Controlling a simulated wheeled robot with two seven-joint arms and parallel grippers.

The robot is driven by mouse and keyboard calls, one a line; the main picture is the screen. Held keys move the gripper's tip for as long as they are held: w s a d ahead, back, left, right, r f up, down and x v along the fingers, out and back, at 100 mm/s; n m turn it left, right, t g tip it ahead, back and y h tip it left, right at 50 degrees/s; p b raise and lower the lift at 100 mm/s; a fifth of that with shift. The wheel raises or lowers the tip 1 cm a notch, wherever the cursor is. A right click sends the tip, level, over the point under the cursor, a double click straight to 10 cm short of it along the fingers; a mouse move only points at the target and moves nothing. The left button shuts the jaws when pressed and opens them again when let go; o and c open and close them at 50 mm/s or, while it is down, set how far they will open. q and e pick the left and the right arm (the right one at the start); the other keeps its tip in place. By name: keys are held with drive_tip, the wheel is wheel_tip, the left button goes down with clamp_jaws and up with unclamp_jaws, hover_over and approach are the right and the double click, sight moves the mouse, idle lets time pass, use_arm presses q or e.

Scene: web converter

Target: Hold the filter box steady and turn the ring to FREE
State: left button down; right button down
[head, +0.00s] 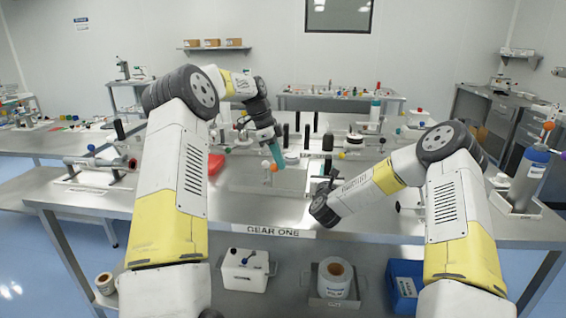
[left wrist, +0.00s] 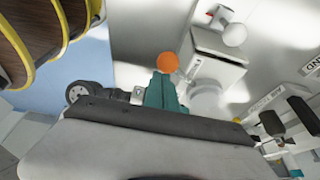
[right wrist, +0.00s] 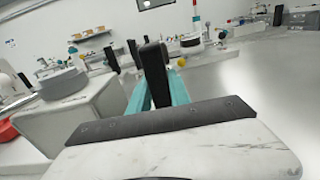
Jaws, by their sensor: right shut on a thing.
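The filter box appears to be the pale box (head: 285,181) at the table's middle, also at left in the right wrist view (right wrist: 75,118). A grey round ring (right wrist: 62,84) sits on top of it. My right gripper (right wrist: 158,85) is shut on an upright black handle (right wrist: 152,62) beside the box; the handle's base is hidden. My left gripper (head: 273,151) points down over the box's left side, its teal fingertips close to an orange ball (head: 274,168). The ball also shows at the fingertips in the left wrist view (left wrist: 167,63). The finger gap and any FREE mark cannot be made out.
A red tray (head: 215,163) lies left of the box. Several black posts and small parts stand behind it. A blue cylinder (head: 531,172) stands at the table's right. The steel tabletop (head: 385,225) is clear along the front right.

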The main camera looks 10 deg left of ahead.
use_arm(q)
drive_tip(key=shift+w+a, duration=0.1)
drive_tip(key=shift+a, duration=0.3)
use_arm(e)
drive_tip(key=shift+s+d+f, duration=0.15)
drive_tip(key=shift+f, duration=0.55)
use_arm(q)
wheel_tip(320, 180, up, 10)
drive_tip(key=d, duration=0.1)
use_arm(e)
drive_tip(key=shift+r, duration=0.3)
idle(0.7)
